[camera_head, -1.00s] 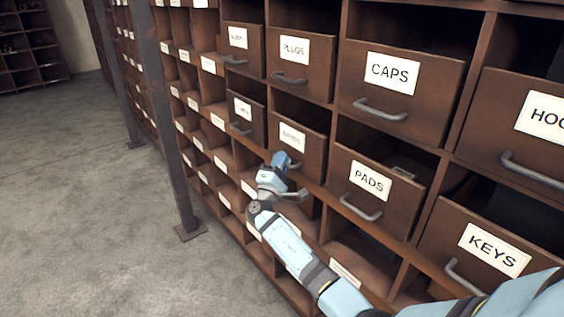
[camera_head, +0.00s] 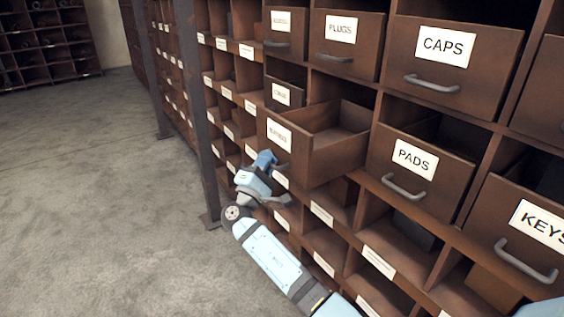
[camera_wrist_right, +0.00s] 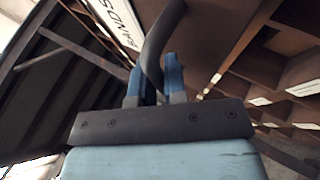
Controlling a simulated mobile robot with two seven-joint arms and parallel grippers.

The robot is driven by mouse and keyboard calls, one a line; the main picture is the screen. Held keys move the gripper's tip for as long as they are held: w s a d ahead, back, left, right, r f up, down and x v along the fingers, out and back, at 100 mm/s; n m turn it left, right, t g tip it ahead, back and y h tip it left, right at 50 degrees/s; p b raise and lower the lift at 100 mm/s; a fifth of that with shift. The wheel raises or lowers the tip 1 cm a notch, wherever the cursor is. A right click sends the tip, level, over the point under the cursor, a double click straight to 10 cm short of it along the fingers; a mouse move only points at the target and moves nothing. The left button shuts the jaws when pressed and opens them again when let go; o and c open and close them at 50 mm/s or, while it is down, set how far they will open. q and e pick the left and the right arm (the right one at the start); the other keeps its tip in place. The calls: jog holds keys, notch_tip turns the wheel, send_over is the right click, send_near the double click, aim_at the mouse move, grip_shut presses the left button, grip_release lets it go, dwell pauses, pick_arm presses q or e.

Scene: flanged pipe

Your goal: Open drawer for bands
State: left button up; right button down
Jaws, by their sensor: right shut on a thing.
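The bands drawer (camera_head: 299,152) is a brown wooden drawer with a white label, pulled well out of the shelf so that its empty-looking inside shows. The label is blurred in the head view, but its letters read BANDS in the wrist view (camera_wrist_right: 118,18). My right gripper (camera_head: 264,160) is at the lower part of the drawer front. In the wrist view its blue fingers (camera_wrist_right: 153,78) are shut on the dark curved drawer handle (camera_wrist_right: 160,38). The handle is hidden in the head view. My left gripper is not in view.
Shut drawers marked PLUGS (camera_head: 338,62), CAPS (camera_head: 450,103), PADS (camera_head: 408,208) and KEYS (camera_head: 500,215) surround it. Open cubbyholes lie below. A dark metal post (camera_head: 203,120) stands left of the drawer. The grey floor (camera_head: 90,190) at left is clear.

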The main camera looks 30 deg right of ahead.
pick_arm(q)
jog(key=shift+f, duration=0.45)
pick_arm(e)
jog(key=shift+s+a, duration=0.1)
jog(key=shift+a, duration=0.85)
jog(key=c, duration=1.5)
grip_release()
jog(key=shift+o, duration=0.2)
jog(key=shift+f, duration=0.1)
